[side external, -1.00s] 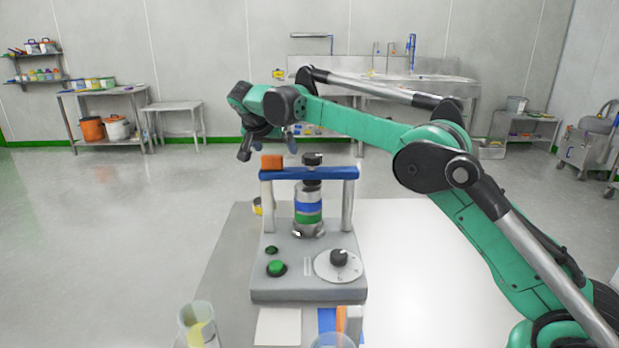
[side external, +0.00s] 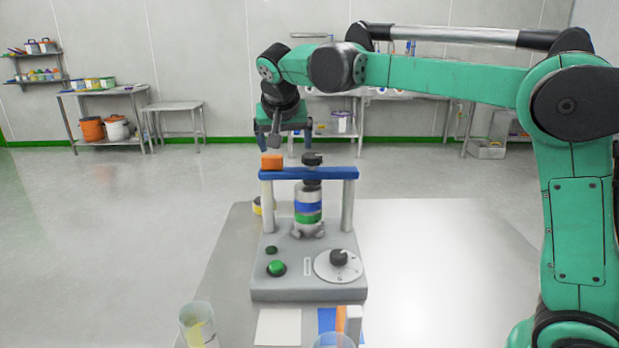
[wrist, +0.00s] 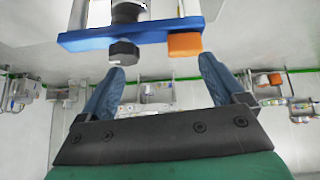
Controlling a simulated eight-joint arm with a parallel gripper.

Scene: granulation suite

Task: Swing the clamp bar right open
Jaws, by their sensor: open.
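The blue clamp bar (side external: 335,173) lies level across the tops of two grey posts on the machine, closed over the stacked column (side external: 308,208). An orange block (side external: 271,161) sits on its left end, and a black knob (side external: 312,159) stands near its middle. My gripper (side external: 286,146) is open and empty, pointing down above and behind the bar, near the orange block. In the wrist view my gripper's two blue-grey fingers (wrist: 160,75) are spread. The blue bar (wrist: 150,33), orange block (wrist: 185,44) and black knob (wrist: 123,51) show beyond the fingertips, apart from them.
The grey machine base (side external: 300,290) has a green button (side external: 276,268) and a dial (side external: 338,264). A beaker with yellow contents (side external: 197,325) stands on the table's front edge. The table (side external: 430,260) is clear to the right of the machine.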

